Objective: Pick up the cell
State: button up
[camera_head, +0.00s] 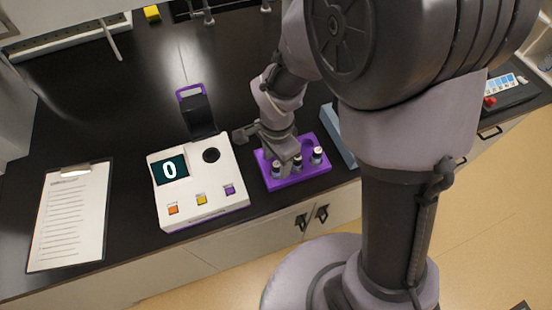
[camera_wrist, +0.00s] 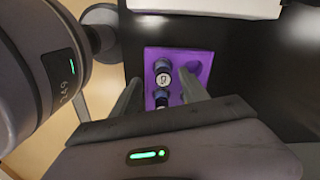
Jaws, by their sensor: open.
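Small dark-and-white capped cells stand in a purple rack (camera_head: 318,177) on the black bench. In the head view I make out a left cell (camera_head: 276,168), a middle cell (camera_head: 298,160) and a right cell (camera_head: 317,155). My gripper (camera_head: 285,163) points down over the rack, at its left and middle part. In the wrist view my gripper (camera_wrist: 160,83) is open, its fingers on either side of a line of cells, one with a white label on top (camera_wrist: 163,79). The purple rack (camera_wrist: 205,57) shows an empty-looking recess at right. I see no finger closed on a cell.
A white analyzer (camera_head: 200,187) with a display reading 0, colored buttons and an open dark lid (camera_head: 198,112) stands left of the rack. A blue-grey tray (camera_head: 338,135) lies close right of it. A clipboard (camera_head: 70,215) lies far left. Bench behind is mostly clear.

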aim_at(277, 164)
jog(key=f, duration=0.3)
jog(key=f+b, duration=0.1)
jog(key=shift+w+f, duration=0.2)
jog(key=shift+w, duration=0.1)
jog(key=shift+r, duration=0.1)
grip_shut()
jog(key=shift+r, duration=0.1)
